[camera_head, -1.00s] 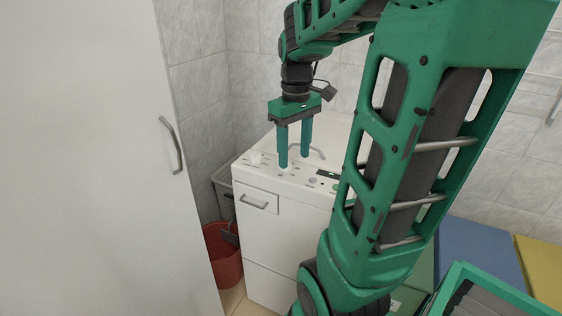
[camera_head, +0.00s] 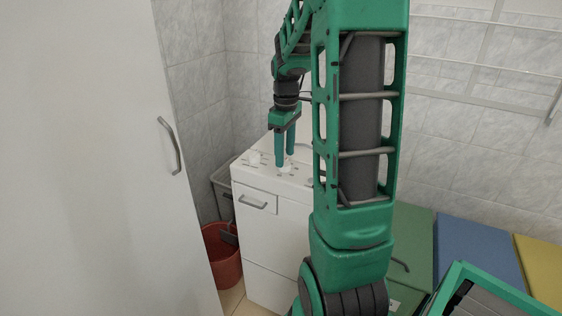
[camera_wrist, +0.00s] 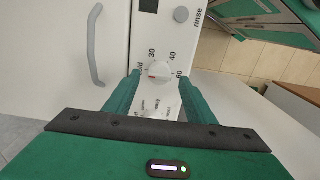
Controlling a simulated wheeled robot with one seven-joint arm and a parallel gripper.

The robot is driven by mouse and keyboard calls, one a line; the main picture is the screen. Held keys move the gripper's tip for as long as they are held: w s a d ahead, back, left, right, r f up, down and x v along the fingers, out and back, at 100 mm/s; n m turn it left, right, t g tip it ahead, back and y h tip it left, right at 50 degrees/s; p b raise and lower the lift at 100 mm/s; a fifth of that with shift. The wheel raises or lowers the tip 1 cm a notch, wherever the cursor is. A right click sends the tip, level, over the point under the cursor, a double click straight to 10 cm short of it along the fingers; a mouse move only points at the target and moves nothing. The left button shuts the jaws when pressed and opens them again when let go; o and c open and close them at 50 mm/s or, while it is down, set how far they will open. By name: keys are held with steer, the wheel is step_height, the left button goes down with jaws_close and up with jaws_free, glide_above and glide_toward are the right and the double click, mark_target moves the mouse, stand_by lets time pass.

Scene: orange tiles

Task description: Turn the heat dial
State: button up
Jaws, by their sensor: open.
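The heat dial (camera_wrist: 160,71) is a round white knob on the white washing machine's (camera_head: 262,230) top panel. Numbers 30, 40 and 60 are printed around it, and it has a small red mark at its edge. My gripper (camera_wrist: 158,75) is open, with one green finger on each side of the dial in the wrist view; I cannot tell if they touch it. In the head view my gripper (camera_head: 285,160) points down over the panel, and its fingers largely hide the dial.
A second white knob (camera_head: 255,158) stands on the panel to the left. A white door (camera_head: 80,160) with a grey handle fills the left. A red bucket (camera_head: 222,257) is on the floor. Green, blue (camera_head: 478,262) and yellow boxes stand at right.

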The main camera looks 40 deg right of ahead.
mark_target(285, 165)
steer(key=shift+f, duration=1.45)
